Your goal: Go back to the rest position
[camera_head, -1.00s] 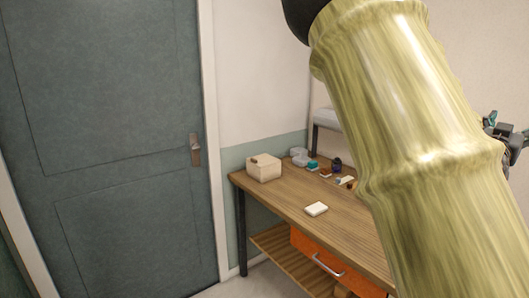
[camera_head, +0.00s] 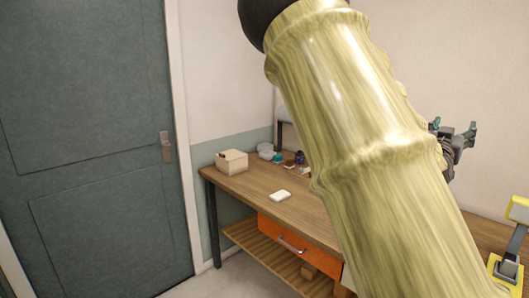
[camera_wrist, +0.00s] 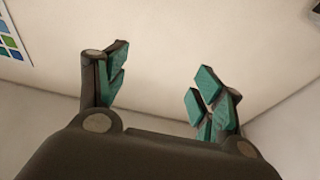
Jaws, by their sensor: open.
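My gripper (camera_wrist: 160,90) shows in the wrist view with its two teal-padded fingers spread apart and nothing between them. In the head view my gripper (camera_head: 455,130) is at the right, raised above the table and partly hidden behind my large yellowish arm link. No glass rods can be made out in either view.
A wooden table (camera_head: 245,193) with an orange drawer (camera_head: 283,236) stands against the wall. It bears a beige box (camera_head: 231,162), a white block (camera_head: 280,196) and several small items. A grey door (camera_head: 90,150) is at left. A yellow-and-grey object (camera_head: 508,265) is at lower right.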

